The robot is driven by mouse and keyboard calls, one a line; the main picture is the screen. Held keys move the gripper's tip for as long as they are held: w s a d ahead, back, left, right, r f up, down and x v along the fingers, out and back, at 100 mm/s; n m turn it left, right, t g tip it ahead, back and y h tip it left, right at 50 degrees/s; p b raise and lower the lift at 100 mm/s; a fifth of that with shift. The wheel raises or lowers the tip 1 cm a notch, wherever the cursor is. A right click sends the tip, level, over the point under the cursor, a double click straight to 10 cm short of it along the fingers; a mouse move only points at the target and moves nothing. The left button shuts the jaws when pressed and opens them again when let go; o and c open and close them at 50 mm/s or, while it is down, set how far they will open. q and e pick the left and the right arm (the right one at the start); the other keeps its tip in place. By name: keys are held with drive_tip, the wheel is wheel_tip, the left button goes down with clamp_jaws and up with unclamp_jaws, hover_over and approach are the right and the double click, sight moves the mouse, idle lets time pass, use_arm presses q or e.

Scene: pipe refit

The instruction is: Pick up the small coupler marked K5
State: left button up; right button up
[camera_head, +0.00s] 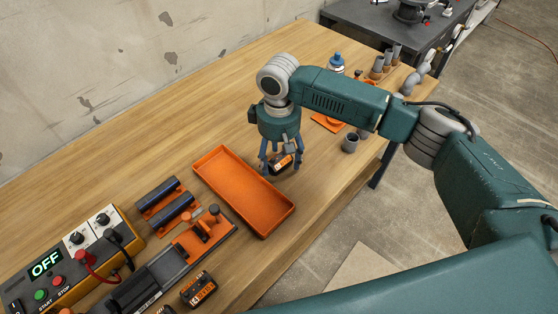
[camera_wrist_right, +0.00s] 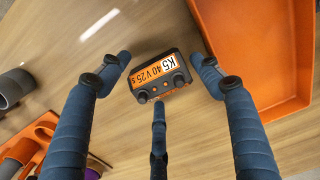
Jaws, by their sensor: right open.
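The coupler marked K5 (camera_wrist_right: 160,76) is a small black block with an orange label. In the wrist view it lies on the wooden table between my right gripper's spread fingers (camera_wrist_right: 159,72), with a visible gap to the left and right fingers. The lower finger's tip is close to its near edge; contact cannot be told. In the head view the coupler (camera_head: 284,162) is partly hidden by the fingers. My right gripper (camera_head: 280,167) points down over it, open and empty. My left gripper is in neither view.
An empty orange tray (camera_head: 243,233) lies close beside the coupler. A similar black and orange block (camera_head: 198,289) sits at the table's front. A control box reading OFF (camera_head: 62,262) stands at the left. A grey cup (camera_head: 350,143) stands to the right of the gripper.

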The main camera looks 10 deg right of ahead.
drive_tip(key=shift+c, duration=0.2)
drive_tip(key=c, duration=0.4)
drive_tip(key=shift+s, duration=0.1)
drive_tip(key=c, duration=0.8)
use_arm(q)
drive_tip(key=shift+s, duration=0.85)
